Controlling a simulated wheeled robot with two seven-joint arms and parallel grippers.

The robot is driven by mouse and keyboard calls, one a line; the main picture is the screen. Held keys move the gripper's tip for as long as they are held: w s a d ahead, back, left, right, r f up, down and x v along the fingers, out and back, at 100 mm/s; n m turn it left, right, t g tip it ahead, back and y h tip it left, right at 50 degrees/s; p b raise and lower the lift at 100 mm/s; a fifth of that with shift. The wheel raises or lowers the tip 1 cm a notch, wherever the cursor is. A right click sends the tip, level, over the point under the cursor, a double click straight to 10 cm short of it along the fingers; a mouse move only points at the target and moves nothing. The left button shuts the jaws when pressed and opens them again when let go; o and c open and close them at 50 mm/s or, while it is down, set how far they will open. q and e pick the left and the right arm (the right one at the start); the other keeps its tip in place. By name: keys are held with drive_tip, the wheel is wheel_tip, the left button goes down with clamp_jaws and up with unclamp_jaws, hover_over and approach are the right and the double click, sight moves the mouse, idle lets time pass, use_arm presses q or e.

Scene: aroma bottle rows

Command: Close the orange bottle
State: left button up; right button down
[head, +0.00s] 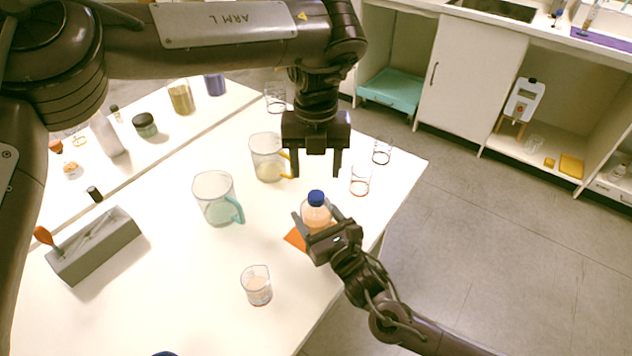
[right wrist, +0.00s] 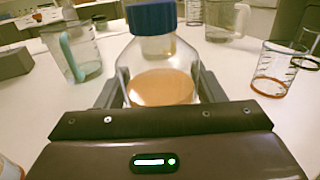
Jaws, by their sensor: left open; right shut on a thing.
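The orange bottle (head: 316,220) is a clear bottle with orange liquid, standing upright at the table's right side by an orange mat (head: 294,239). A blue cap (head: 316,197) sits on its neck, also in the right wrist view (right wrist: 151,17); whether it is screwed tight I cannot tell. My right gripper (head: 317,216) is shut on the bottle's body from the front. The bottle (right wrist: 160,85) stands between its fingers in the right wrist view. My left gripper (head: 316,172) is open, fingers pointing down, above and apart from the cap.
A teal-handled beaker (head: 215,200) and a yellow-handled beaker (head: 267,158) stand left of the bottle. Glass beakers (head: 360,181) stand to its right. A small beaker (head: 257,287) is in front. A grey holder (head: 94,247) lies left. A blue object (head: 165,353) is cut off at the bottom edge.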

use_arm(q)
wheel_tip(320, 180, up, 5)
idle(0.3)
use_arm(e)
drive_tip(key=shift+c, duration=1.3)
unclamp_jaws()
use_arm(q)
drive_tip(key=shift+f, duration=0.2)
use_arm(e)
drive_tip(key=shift+v, duration=3.9)
